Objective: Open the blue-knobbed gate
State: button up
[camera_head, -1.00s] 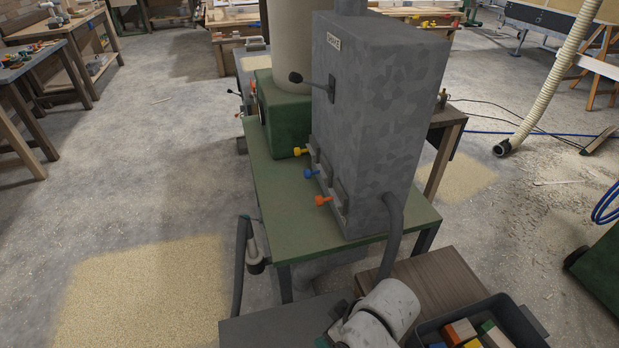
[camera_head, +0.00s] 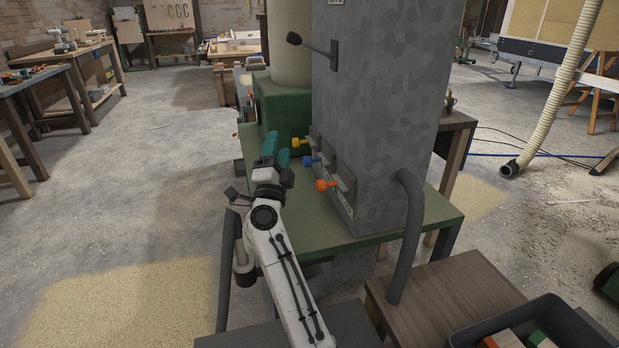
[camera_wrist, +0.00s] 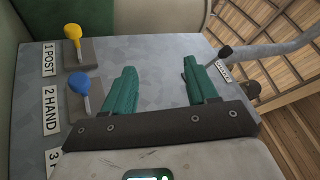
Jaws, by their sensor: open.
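The blue knob (camera_head: 308,160) sits on a gate low on the side of the grey metal cabinet (camera_head: 375,110), between a yellow knob (camera_head: 297,142) and an orange knob (camera_head: 326,185). In the wrist view the blue knob (camera_wrist: 79,84) is at the left, beside a label reading "2 HAND" (camera_wrist: 51,110). The yellow knob (camera_wrist: 73,33) is above it by a "1 POST" label. My gripper (camera_head: 277,150) is in front of the cabinet, left of the knobs. Its teal fingers (camera_wrist: 160,85) are apart and empty, with the blue knob outside them to the left.
The cabinet stands on a green table (camera_head: 300,235). A black-knobbed lever (camera_head: 312,45) sticks out higher on the cabinet. A grey hose (camera_head: 408,230) runs down its near right. A dark bin of coloured blocks (camera_head: 540,325) is at the lower right. Floor to the left is open.

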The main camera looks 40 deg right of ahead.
aim_at(304, 164)
jog(key=d+f+m+g+b, duration=0.3)
jog(key=f+m+g+b, duration=0.1)
jog(key=f+m+g, duration=0.5)
jog(key=w+d+n+b, duration=0.1)
jog(key=w+d+b, duration=0.1)
jog(key=d, duration=0.8)
jog(key=shift+w+d+r+g+y, duration=0.25)
jog(key=shift+w+r+g+y, duration=0.05)
jog(key=shift+w, duration=0.25)
jog(key=shift+c, duration=0.2)
grip_shut()
